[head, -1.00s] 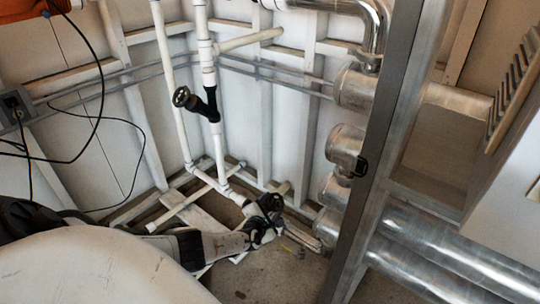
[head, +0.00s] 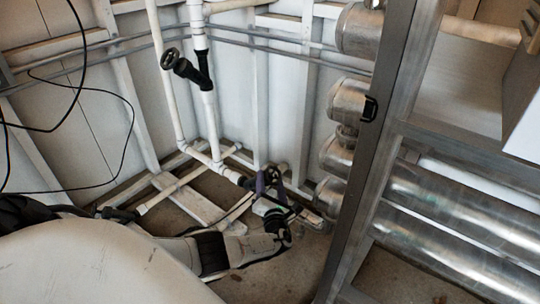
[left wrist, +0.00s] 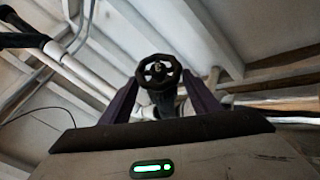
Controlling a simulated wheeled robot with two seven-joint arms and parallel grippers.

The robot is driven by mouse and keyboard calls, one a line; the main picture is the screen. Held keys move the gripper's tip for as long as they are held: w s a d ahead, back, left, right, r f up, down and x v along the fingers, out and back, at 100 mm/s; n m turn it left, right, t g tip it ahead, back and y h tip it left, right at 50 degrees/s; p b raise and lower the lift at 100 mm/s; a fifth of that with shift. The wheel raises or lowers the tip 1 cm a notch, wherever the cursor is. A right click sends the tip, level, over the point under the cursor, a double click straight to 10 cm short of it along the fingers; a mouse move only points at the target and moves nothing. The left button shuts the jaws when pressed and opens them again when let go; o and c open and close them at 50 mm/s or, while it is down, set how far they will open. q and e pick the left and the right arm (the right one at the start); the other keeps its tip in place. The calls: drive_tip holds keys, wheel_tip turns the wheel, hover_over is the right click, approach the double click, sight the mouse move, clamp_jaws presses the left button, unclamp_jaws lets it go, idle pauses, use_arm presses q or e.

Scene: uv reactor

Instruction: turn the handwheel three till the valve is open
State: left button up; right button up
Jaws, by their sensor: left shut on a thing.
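A black handwheel (left wrist: 158,72) with spokes shows in the left wrist view, between the two purple fingers of my left gripper (left wrist: 163,98). The fingers are shut on it, one at each side. In the head view my left gripper (head: 268,198) reaches in low from the left to the dark valve at the end of the low white pipe. The wheel itself is mostly hidden there by the fingers. No number shows on it. My right gripper is not in view.
A second black valve with a handwheel (head: 170,58) sits higher on the white upright pipes. Metal pipe elbows (head: 338,155) and a grey post (head: 376,150) stand to the right. Black cables (head: 128,130) hang at the left. Some bare floor (head: 290,270) shows below the gripper.

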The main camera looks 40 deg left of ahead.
use_arm(q)
drive_tip(key=shift+w, duration=0.1)
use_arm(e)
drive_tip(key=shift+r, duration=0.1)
use_arm(q)
drive_tip(key=o, duration=1)
drive_tip(key=shift+o, duration=0.2)
drive_tip(key=shift+s+d+r+p, duration=0.15)
drive_tip(key=shift+s+d+p, duration=0.15)
drive_tip(key=shift+p, duration=0.1)
drive_tip(key=p+v, duration=0.4)
drive_tip(key=v, duration=0.5)
drive_tip(key=shift+s+d+p, duration=0.15)
drive_tip(key=shift+d+p, duration=0.05)
drive_tip(key=shift+p, duration=0.1)
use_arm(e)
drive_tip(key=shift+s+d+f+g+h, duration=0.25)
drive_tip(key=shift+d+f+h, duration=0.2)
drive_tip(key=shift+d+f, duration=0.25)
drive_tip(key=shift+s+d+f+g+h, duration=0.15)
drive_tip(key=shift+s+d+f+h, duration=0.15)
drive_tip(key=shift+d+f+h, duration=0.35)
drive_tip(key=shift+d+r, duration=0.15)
